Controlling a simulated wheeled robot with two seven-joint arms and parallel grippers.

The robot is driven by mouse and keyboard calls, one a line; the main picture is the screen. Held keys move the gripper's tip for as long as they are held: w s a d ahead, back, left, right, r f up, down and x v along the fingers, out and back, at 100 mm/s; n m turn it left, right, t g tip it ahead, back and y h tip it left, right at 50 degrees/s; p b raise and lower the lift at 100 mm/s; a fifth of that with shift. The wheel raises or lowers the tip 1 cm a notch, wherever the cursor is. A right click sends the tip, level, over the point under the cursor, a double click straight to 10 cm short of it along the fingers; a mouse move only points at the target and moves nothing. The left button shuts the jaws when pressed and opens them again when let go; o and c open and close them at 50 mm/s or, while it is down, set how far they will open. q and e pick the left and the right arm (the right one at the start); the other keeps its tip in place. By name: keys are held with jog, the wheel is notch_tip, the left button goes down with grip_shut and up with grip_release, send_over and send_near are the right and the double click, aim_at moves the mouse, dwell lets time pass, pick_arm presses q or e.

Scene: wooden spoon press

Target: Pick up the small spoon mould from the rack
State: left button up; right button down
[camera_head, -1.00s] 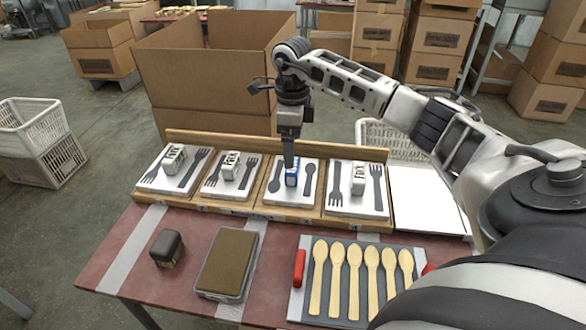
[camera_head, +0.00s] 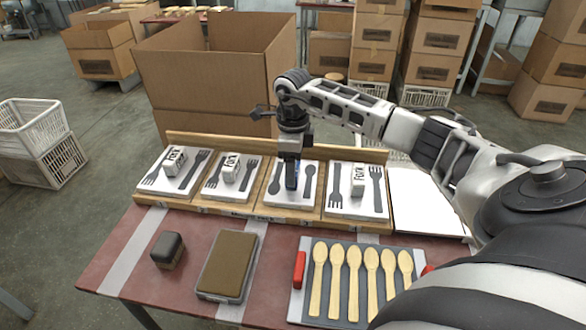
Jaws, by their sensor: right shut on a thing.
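The wooden rack (camera_head: 205,207) along the back of the table holds several white plates, each with dark cutlery shapes. The third plate from the left (camera_head: 275,196) shows spoon shapes, and the small spoon mould (camera_head: 291,184), a blue block, is on it. My right gripper (camera_head: 291,178) points down over this plate and is shut on the mould. The fingers hide most of the mould, and I cannot tell whether it is clear of the plate. My left gripper is out of view.
White blocks marked Fork stand on the other plates, one (camera_head: 358,181) just right of my gripper. A tray of wooden spoons (camera_head: 338,308), a brown pad (camera_head: 228,264) and a dark stamp-like block (camera_head: 167,249) lie in front. A large carton (camera_head: 205,70) stands behind.

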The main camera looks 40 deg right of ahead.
jog(key=shift+r, duration=0.25)
